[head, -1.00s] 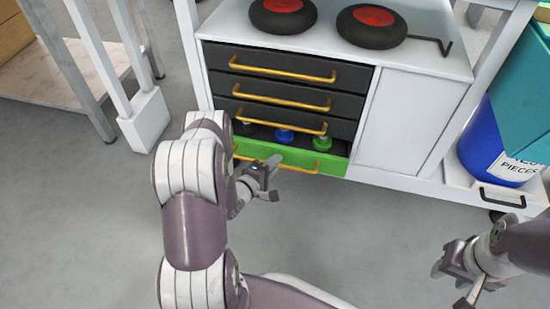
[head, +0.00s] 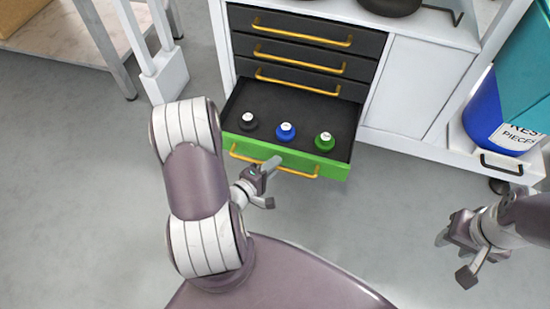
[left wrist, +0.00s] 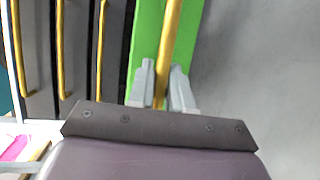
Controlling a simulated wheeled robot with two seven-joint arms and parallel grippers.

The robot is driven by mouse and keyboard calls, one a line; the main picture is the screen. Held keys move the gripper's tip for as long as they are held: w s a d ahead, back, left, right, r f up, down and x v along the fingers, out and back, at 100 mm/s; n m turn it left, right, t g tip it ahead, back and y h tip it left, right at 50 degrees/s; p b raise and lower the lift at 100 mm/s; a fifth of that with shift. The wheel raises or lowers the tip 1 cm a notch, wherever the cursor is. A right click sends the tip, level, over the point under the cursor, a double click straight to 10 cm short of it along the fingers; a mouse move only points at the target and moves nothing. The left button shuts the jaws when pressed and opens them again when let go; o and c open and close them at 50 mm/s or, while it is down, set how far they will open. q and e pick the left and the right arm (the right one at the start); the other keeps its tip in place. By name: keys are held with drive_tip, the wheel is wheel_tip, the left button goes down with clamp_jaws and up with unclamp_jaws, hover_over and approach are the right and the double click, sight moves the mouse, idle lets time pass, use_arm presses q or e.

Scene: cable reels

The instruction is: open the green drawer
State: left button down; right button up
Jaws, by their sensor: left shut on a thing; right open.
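The green drawer (head: 300,160) is the lowest in the cabinet and stands far out, its dark inside in view. In it are a black-based item (head: 248,121), a blue one (head: 285,131) and a green one (head: 324,142), each with a white top. My left gripper (head: 268,172) is shut on the drawer's yellow handle (head: 301,174). In the left wrist view the handle (left wrist: 169,45) runs between the two fingers (left wrist: 162,88). My right gripper (head: 462,255) is open and empty over the floor at the right, away from the cabinet.
Several dark drawers with yellow handles (head: 300,60) are shut above. A blue bin (head: 486,112) stands on a white shelf at the right. A white post base (head: 165,77) stands left of the cabinet. The floor (head: 370,220) in front is clear.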

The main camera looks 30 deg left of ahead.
idle(0.3)
use_arm(q)
drive_tip(key=c, duration=1.1)
unclamp_jaws()
drive_tip(key=shift+s, duration=0.15)
drive_tip(key=shift+p+v, duration=2.4)
drive_tip(key=shift+v, duration=3.9)
